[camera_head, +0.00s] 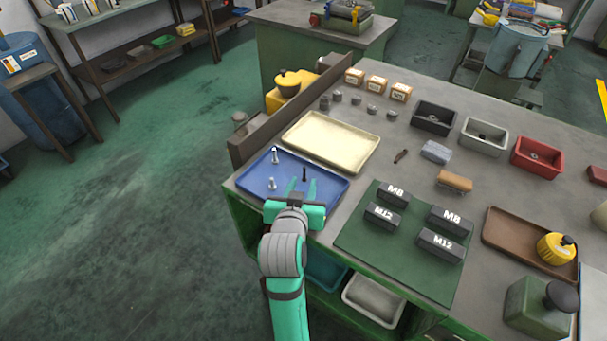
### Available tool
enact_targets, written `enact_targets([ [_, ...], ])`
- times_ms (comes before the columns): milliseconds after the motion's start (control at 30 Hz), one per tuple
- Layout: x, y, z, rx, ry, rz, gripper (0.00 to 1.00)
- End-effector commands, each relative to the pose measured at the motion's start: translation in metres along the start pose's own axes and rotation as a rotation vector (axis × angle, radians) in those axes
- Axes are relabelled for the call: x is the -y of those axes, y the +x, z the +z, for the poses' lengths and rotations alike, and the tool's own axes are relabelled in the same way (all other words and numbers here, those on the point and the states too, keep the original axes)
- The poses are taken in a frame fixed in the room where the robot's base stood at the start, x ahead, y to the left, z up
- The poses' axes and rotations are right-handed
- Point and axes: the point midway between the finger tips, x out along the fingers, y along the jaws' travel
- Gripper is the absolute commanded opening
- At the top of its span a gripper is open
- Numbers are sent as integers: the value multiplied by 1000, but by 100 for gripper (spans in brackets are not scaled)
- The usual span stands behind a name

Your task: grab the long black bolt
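The black bolt (304,173) stands upright in the blue tray (327,180) at the near left corner of the bench. Two silver bolts stand in the same tray, one further back (275,155) and one nearer at the left (271,184). My green gripper (302,184) reaches over the tray's near edge with its two fingers apart and nothing seen held. The black bolt shows around the fingertips, seemingly just beyond or between them; I cannot tell which. The bolt's lower end is hard to make out.
A cream tray (331,141) lies behind the blue tray. A brown raised board (285,118) edges the bench at the left. A green mat (390,243) with several dark M8 and M12 blocks lies to the right. Black (434,117), grey and red bins stand further back.

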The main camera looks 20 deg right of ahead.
Motion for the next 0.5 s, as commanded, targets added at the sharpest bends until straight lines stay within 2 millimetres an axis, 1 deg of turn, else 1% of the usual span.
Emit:
enact_targets([
  [33,0,9,0,2,1,2,29],
  [100,0,20,0,2,1,1,29],
  [200,1,32,0,0,0,-1,29],
  [400,3,44,0,0,0,-3,29],
  [500,6,54,0,1,-1,-4,29],
])
